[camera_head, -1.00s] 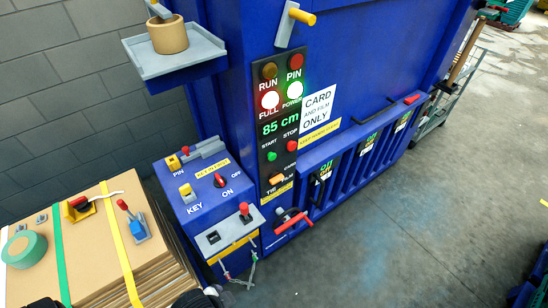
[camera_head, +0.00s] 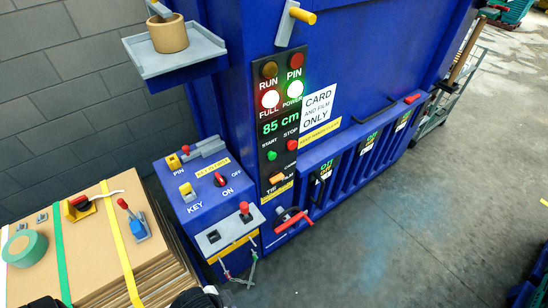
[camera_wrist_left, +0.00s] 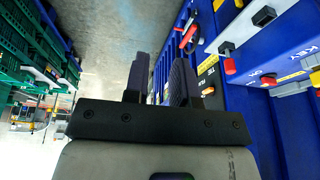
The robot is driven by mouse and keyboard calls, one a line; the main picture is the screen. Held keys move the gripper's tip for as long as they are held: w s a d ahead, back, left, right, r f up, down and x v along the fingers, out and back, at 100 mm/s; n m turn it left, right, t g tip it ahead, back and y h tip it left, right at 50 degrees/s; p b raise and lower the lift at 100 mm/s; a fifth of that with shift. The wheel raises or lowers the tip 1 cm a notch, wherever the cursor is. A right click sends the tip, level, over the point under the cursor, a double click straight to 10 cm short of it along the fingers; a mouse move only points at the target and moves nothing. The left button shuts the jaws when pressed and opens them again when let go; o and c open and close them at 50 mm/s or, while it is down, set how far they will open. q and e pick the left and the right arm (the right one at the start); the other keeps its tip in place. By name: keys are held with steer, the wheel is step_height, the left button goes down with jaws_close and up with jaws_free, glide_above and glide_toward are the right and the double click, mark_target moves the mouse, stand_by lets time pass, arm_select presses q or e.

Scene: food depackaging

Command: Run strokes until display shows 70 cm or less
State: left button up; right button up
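The blue baler's control panel stands in the middle of the head view. Its green display (camera_head: 281,123) reads 85 cm. The green START button (camera_head: 271,156) and red STOP button (camera_head: 291,145) sit below it. The FULL lamp (camera_head: 270,99) and POWER lamp (camera_head: 295,89) glow; the RUN lamp (camera_head: 269,70) and PIN lamp (camera_head: 296,61) look dark. A red key switch (camera_head: 220,180) is on the side box. My left gripper (camera_wrist_left: 158,72) shows in the left wrist view, its fingers apart with nothing between them.
A cardboard stack (camera_head: 92,231) with tape and small tools is at lower left. A red-handled lever (camera_head: 293,221) sticks out low on the baler. The floor (camera_head: 400,230) at right is clear.

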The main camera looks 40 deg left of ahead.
arm_select(q)
steer(key=shift+d, duration=0.15)
jaws_close()
stand_by(0.6)
